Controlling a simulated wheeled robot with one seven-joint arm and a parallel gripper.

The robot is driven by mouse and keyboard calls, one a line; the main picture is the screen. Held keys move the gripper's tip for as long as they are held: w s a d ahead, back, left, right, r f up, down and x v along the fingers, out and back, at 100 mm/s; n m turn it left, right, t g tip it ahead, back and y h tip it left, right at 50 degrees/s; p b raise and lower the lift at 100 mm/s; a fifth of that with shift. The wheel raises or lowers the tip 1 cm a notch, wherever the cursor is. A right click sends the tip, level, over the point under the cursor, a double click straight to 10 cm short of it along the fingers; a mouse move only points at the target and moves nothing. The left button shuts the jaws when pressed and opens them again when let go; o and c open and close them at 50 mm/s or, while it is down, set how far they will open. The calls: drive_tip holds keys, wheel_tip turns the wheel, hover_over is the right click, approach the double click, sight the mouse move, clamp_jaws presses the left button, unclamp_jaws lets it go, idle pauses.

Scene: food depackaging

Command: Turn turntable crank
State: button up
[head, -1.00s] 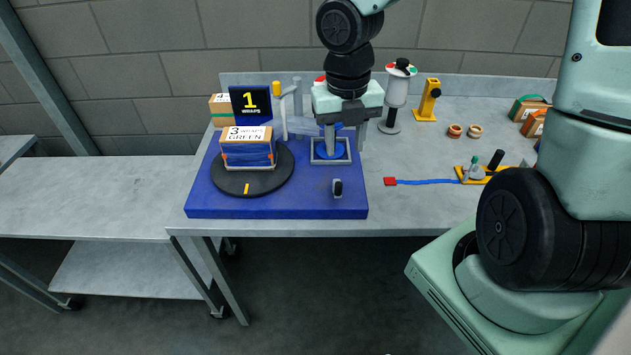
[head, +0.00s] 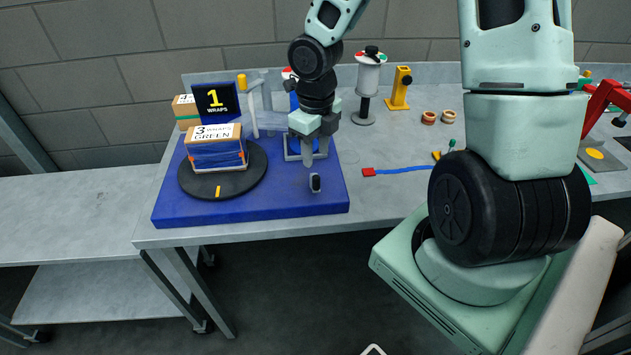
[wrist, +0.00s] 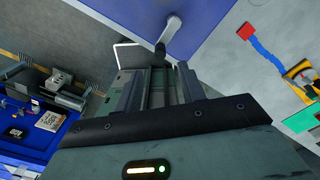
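The black turntable (head: 196,187) with a yellow mark sits on a blue base (head: 260,215) in the head view. A blue-wrapped package (head: 217,157) with a card reading "3 WRAPS GREEN" stands on it. The small crank (head: 315,183) with a dark knob is near the base's front right. The wrist view shows the crank's silver arm (wrist: 173,26) and black knob just beyond my fingertips. My gripper (head: 307,158) points down just behind and above the crank. In the wrist view my gripper (wrist: 167,70) has its fingers apart, with no object visibly held between them.
A dark sign (head: 217,101) reading "1 WRAPS" stands behind the package. A post with a yellow top (head: 242,82) is close to the turntable. A white roll stand (head: 368,78) and a yellow stand (head: 401,88) are behind right. A blue strip (head: 403,169) lies right of the base.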

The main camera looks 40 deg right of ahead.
sight(316, 176)
wheel_tip(316, 176, down, 8)
drive_tip(key=shift+f+b, duration=0.2)
drive_tip(key=shift+b, duration=0.45)
clamp_jaws()
